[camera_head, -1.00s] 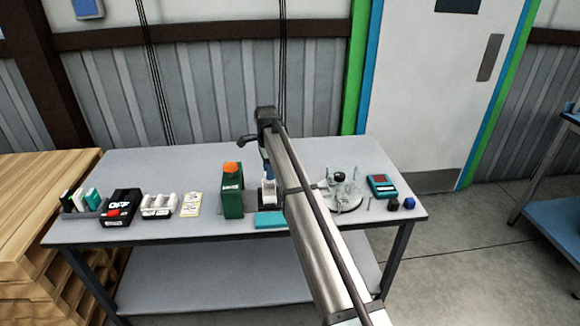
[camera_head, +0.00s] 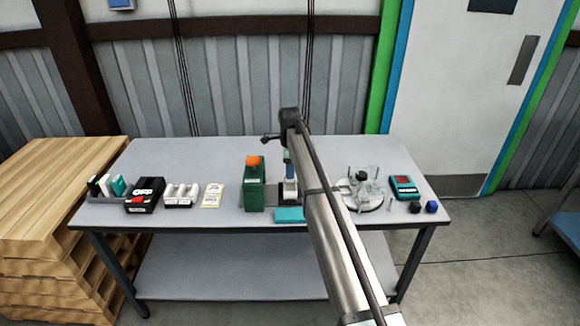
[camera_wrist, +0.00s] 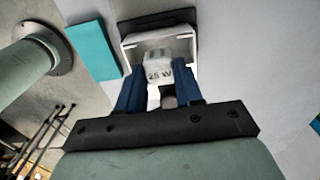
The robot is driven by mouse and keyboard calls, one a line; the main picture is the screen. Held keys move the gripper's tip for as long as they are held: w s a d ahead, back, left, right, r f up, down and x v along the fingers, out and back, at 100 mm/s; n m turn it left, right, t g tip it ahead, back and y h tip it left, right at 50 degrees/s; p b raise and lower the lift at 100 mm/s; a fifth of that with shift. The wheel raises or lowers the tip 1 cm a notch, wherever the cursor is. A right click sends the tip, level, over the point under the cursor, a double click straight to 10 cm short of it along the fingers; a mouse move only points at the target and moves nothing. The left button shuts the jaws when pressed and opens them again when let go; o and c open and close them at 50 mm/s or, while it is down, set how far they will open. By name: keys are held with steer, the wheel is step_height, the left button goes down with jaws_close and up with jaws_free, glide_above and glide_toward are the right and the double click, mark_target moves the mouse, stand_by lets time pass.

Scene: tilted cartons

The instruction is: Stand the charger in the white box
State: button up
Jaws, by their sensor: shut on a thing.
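The charger (camera_wrist: 158,69) is a small white block marked "25 W". My gripper (camera_wrist: 160,80) is shut on it, with one blue finger at each side. The white box (camera_wrist: 193,47) is open towards the wrist camera, and the charger overlaps its opening. How deep the charger sits in it cannot be told. In the head view the white box (camera_head: 290,194) stands in the middle of the table, and my gripper (camera_head: 288,172) is right above it. The charger cannot be made out there.
A teal block (camera_head: 290,214) lies in front of the box; a green container with an orange cap (camera_head: 254,188) stands close left. A round plate with clear parts (camera_head: 361,192) is to the right, beyond my arm. Black-and-white packs (camera_head: 146,194) are at the left.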

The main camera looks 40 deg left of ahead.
steer(key=shift+f, duration=2.55)
steer(key=shift+f, duration=0.2)
steer(key=o, duration=1.1)
steer(key=shift+c, duration=0.2)
steer(key=c, duration=0.4)
steer(key=shift+o, duration=0.2)
steer(key=shift+r, duration=0.15)
steer(key=shift+r, duration=3.85)
